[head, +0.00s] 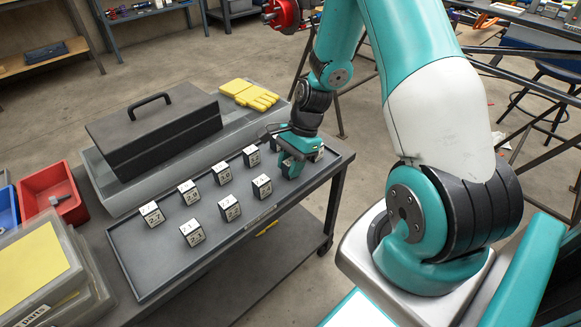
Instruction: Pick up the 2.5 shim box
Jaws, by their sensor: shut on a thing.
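Several small dark shim boxes with white number labels stand in two rows on the grey tray (143,284). The front row has a box reading about 2.1 (192,233), one about 2.2 (230,208) and one about 2.4 (262,187). The back row has a box about 2.7 (152,214), one whose label is unclear (189,192), one about 3.0 (222,173) and another unclear one (251,156). My gripper (291,168) points down at the right end of the front row, shut on a shim box. The fingers hide that box and its label, so I cannot read 2.5.
A black toolbox (155,135) sits behind the tray, with yellow gloves (249,94) to its right. A red bin (52,193) and a clear case with a yellow sheet (30,262) are at left. The tray's front strip is clear.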

